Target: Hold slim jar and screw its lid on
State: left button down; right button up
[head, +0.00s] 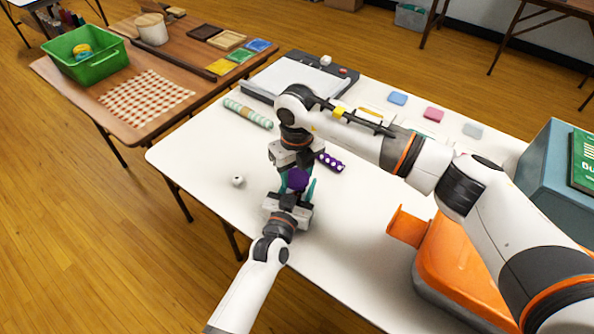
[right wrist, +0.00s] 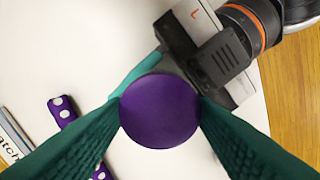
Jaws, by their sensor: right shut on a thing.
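The round purple lid (right wrist: 160,111) fills the space between the teal fingers of my right gripper (right wrist: 160,112), seen from straight above in the right wrist view. My right gripper is shut on it; in the head view purple (head: 297,180) shows just below that gripper (head: 296,168). The slim jar is not clearly seen; the lid and grippers cover whatever is beneath. My left gripper (head: 297,188) is low over the white table, right below the right one, with its fingers on either side of the purple part. Whether its fingers touch anything is hidden.
A purple dotted roll (head: 330,162) lies close behind the grippers on the white table (head: 200,155). The front left of the table is mostly clear.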

jog(key=o, duration=1.2)
jog(key=shift+c, duration=0.2)
notch_tip(320, 180, up, 12)
pick_arm(q)
jog(key=c, duration=0.6)
grip_release()
jog(key=shift+o, duration=0.2)
jog(key=v, duration=1.2)
pick_arm(e)
jog(key=shift+r, duration=0.1)
